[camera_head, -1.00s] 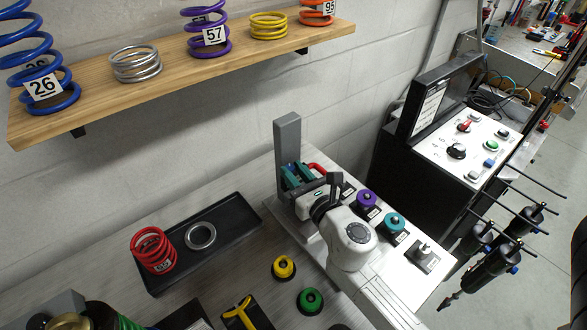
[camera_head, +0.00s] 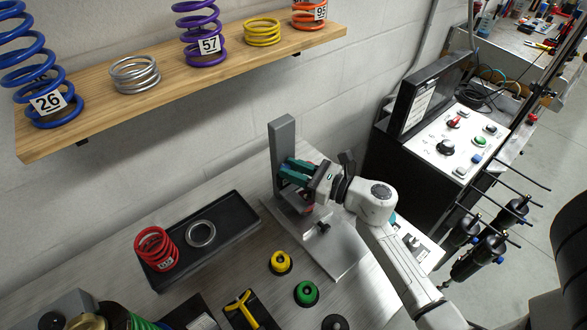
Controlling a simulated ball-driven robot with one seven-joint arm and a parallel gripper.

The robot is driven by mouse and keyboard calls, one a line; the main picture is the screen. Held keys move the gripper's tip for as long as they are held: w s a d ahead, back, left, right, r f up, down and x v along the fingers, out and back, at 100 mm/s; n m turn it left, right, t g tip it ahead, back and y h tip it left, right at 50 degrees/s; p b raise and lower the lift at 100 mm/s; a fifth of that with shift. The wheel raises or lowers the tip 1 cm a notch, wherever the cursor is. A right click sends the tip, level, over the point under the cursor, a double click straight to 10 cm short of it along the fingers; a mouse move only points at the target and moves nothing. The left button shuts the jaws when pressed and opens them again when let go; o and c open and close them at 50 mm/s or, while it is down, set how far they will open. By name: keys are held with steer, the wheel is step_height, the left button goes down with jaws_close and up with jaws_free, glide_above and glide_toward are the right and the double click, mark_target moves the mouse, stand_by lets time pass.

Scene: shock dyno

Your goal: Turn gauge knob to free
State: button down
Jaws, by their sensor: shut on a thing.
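The gauge stand is a grey upright post (camera_head: 283,140) on a flat metal base plate (camera_head: 335,262), right of centre. My gripper (camera_head: 292,172), with teal fingers, is against the front of the post, above the base. It is shut on a small part there, seemingly the gauge knob, which the fingers and wrist hide. The knob's setting cannot be read. A bit of red shows just behind my gripper. A small black knob (camera_head: 323,228) sits lower on the stand, apart from my gripper.
A black tray (camera_head: 238,222) with a red spring (camera_head: 157,248) and a metal ring (camera_head: 201,234) lies left of the stand. Yellow (camera_head: 280,262) and green (camera_head: 306,293) round pieces stand in front. A control box (camera_head: 450,140) is at right. A spring shelf (camera_head: 190,78) hangs above.

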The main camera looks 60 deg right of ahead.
stand_by(0.3)
steer(key=c, duration=0.9)
jaws_free()
steer(key=shift+c, duration=0.2)
steer(key=shift+m+h, duration=0.4)
steer(key=shift+h, duration=0.2)
